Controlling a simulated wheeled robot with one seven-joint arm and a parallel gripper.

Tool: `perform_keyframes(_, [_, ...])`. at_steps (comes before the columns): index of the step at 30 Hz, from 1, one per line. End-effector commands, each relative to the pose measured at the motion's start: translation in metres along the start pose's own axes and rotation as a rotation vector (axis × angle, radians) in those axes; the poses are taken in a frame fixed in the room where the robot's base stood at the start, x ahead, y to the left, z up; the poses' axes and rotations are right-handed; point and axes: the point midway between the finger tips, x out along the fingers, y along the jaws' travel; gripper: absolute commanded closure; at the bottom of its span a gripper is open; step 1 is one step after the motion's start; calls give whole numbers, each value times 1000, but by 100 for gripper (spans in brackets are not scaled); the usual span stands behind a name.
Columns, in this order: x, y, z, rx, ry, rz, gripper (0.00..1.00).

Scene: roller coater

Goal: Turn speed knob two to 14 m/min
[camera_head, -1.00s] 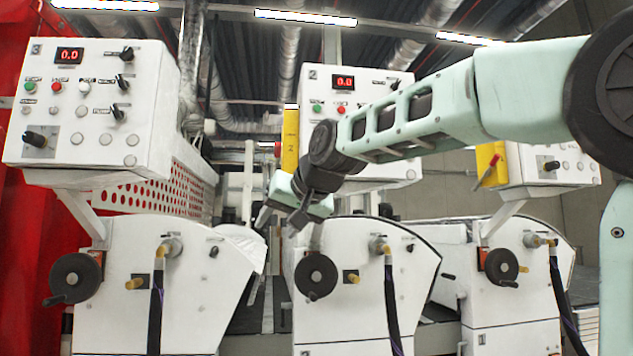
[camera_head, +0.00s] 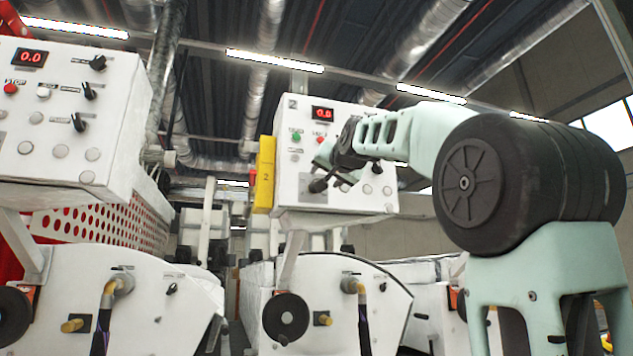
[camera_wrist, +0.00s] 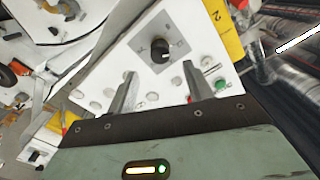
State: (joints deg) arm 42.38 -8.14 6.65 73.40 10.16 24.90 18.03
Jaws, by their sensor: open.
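The middle control panel (camera_head: 285,190), marked 2, is white with a red display (camera_head: 322,113) reading 0.0. A black knob (camera_head: 317,186) sits on a grey square plate at its lower left. In the wrist view the knob (camera_wrist: 160,50) points out from its plate, just beyond and between my fingertips. The marks around it are too small to read. My gripper (camera_wrist: 158,84) is open and empty, with one finger on each side of the knob's line and apart from it. In the head view my gripper (camera_head: 330,170) hangs in front of this panel, partly hiding it.
A yellow box (camera_head: 265,174) is at the panel's left edge. Green (camera_head: 296,136) and red (camera_head: 320,141) buttons lie above the knob. Another panel (camera_head: 60,120) stands at the left. White machine housings (camera_head: 340,290) with handwheels (camera_head: 286,318) stand below.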

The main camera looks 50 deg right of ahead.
Motion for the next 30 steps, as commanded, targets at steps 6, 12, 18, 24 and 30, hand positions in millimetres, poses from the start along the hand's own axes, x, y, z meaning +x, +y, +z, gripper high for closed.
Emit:
perform_keyframes(6, [46,-1,-2,-1,-3,2,49])
perform_keyframes(12, [74,-1,-1,0,-2,0,49])
perform_keyframes(18, [85,0,0,-1,-1,0,49])
perform_keyframes(24, [86,0,0,-1,0,0,49])
perform_keyframes(30, [86,0,1,-1,-1,0,88])
